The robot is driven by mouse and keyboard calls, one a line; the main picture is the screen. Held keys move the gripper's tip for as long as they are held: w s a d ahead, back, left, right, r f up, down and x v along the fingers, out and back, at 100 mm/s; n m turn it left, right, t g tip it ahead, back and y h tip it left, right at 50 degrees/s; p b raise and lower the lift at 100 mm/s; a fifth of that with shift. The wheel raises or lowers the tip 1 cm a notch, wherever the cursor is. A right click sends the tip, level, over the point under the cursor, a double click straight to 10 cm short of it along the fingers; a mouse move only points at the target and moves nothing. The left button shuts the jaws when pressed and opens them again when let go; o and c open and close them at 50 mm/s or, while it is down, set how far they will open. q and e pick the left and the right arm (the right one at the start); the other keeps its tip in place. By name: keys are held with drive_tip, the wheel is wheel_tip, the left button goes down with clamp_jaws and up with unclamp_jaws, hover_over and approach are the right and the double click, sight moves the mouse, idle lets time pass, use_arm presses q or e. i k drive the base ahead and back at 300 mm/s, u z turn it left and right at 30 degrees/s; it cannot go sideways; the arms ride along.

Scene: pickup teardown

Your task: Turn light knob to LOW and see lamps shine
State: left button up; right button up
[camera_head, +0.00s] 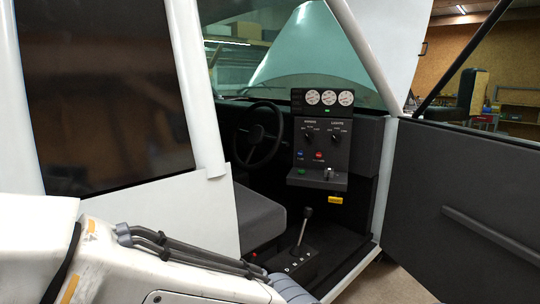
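The light knob (336,136) is a small dark knob at the right of the black dashboard panel (322,160), under a label that seems to read LIGHTS. Its pointer setting is too small to read. A similar dark knob (309,137) sits to its left under another label. No lamps can be made out in view. A white arm of mine comes in from the left and crosses the lower left, well short of the panel. Neither gripper's fingers show.
The right door (470,200) stands open, leaving the cab opening clear. Inside are a steering wheel (258,135), a grey seat (258,215), a gear lever (304,228), and three gauges (329,98). Blue (300,154) and red (319,155) buttons sit below the knobs. A white pillar (387,185) edges the opening.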

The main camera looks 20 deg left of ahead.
sight(336, 137)
drive_tip(key=z, duration=0.4)
drive_tip(key=k, duration=1.05)
drive_tip(key=z, duration=1)
drive_tip(key=i, duration=1.6)
drive_tip(key=u, duration=0.4)
drive_tip(key=i, duration=1.1)
drive_tip(key=u, duration=1.6)
drive_tip(key=i, duration=0.85)
drive_tip(key=u, duration=0.75)
